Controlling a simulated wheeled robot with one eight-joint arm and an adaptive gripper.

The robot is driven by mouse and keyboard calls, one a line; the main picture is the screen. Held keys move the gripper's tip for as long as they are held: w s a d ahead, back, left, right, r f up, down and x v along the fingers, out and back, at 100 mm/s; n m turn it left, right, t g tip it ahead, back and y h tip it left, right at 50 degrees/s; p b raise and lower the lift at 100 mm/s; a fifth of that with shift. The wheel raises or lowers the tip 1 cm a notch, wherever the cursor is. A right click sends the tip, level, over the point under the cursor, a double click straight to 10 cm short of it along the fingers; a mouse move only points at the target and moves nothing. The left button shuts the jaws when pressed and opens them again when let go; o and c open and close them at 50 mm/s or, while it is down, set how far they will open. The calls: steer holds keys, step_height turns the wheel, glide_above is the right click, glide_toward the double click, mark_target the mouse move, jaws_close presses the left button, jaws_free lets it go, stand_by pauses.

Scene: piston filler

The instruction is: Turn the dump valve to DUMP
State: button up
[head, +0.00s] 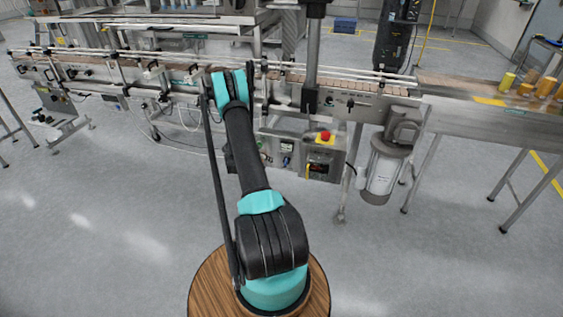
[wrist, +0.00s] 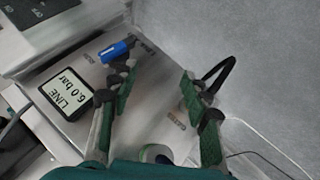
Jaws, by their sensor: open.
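A blue valve handle (wrist: 117,50) shows in the wrist view, on a metal panel (wrist: 150,100) beside a display reading "LINE 6.0 bar" (wrist: 67,92). The handle lies slanted, just beyond the left fingertip. Small labels sit near the handle and lower on the panel, too blurred to read. My gripper (wrist: 157,82) is open, with green-padded fingers over the panel and nothing between them. I cannot tell whether the left finger touches the valve.
A conveyor line (head: 290,75) runs across the head view. A control box (head: 323,165) with a red button (head: 324,136) hangs under it, right of my arm. A cylindrical motor (head: 383,170) stands further right. A black loop (wrist: 222,72) is beside the right finger. The front floor is clear.

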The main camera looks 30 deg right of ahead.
mark_target(286, 158)
steer(key=shift+o, duration=0.3)
steer(key=s+d+r+m+y, duration=0.1)
steer(key=s+d+r+y, duration=0.2)
steer(key=r, duration=0.4)
steer(key=shift+s+d+m+t+y, duration=0.35)
steer(key=shift+s+d, duration=0.4)
steer(key=shift+d, duration=0.25)
steer(key=s+d+r+m+t+y, duration=0.2)
steer(key=s+r+y, duration=0.15)
steer(key=r, duration=0.45)
steer(key=shift+n+h, duration=0.25)
steer(key=shift+h, duration=0.25)
steer(key=x, duration=1.6)
steer(key=shift+d+f, duration=0.25)
steer(key=shift+d, duration=0.1)
steer(key=shift+c, duration=0.3)
steer(key=c, duration=1.1)
